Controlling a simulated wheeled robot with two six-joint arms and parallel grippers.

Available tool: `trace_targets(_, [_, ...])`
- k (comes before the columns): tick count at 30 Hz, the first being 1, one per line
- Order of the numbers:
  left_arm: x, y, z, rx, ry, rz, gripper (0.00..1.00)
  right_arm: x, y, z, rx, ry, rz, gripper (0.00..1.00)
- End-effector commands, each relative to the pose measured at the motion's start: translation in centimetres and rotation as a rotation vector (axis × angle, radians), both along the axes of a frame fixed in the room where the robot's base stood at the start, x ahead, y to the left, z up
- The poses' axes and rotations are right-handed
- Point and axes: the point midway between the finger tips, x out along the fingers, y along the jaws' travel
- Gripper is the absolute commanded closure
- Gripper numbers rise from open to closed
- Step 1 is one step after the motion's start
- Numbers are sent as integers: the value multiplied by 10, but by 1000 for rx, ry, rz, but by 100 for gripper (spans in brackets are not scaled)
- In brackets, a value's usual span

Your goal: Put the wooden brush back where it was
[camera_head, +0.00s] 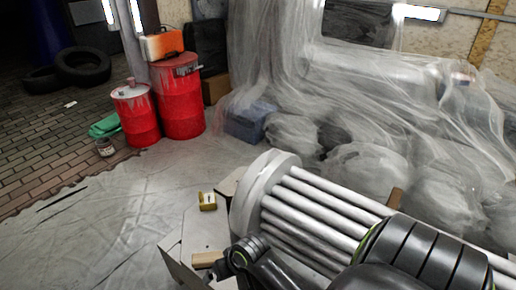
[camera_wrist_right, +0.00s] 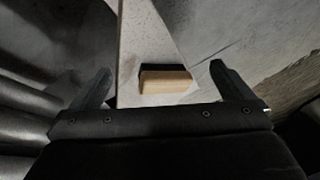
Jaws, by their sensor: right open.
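The wooden brush (camera_wrist_right: 166,82), a pale wood block with a dark strip along its far side, lies on a narrow whitish board (camera_wrist_right: 145,35) in the right wrist view. My right gripper (camera_wrist_right: 160,68) is open, with one finger on each side of the brush and a gap to both. The brush appears between the fingers, but I cannot tell its height relative to them. In the head view a pale wood block (camera_head: 207,259), likely the same brush, lies on the whitish board (camera_head: 203,236) beside my dark arm. My left gripper is not in view.
A large white ribbed radiator-like object (camera_head: 320,208) stands close to the right of the board. Red drums (camera_head: 180,105) and plastic-covered piles (camera_head: 370,165) stand farther back. Sheeted floor (camera_head: 100,220) at left is mostly clear.

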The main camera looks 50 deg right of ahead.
Motion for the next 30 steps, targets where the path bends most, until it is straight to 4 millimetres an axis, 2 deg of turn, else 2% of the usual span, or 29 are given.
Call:
trace_targets(1, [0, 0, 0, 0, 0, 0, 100, -15, 0, 4, -10, -42, 12, 0])
trace_targets(6, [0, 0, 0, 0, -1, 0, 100, -54, -2, 31, -68, -203, 55, 0])
trace_targets(13, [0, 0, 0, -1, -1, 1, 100, -96, -9, 79, -172, -381, 91, 0])
trace_targets(19, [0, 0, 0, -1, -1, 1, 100, -110, -12, 102, -223, -447, 102, 0])
trace_targets(30, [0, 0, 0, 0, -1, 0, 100, -110, -12, 104, -228, -452, 104, 0])
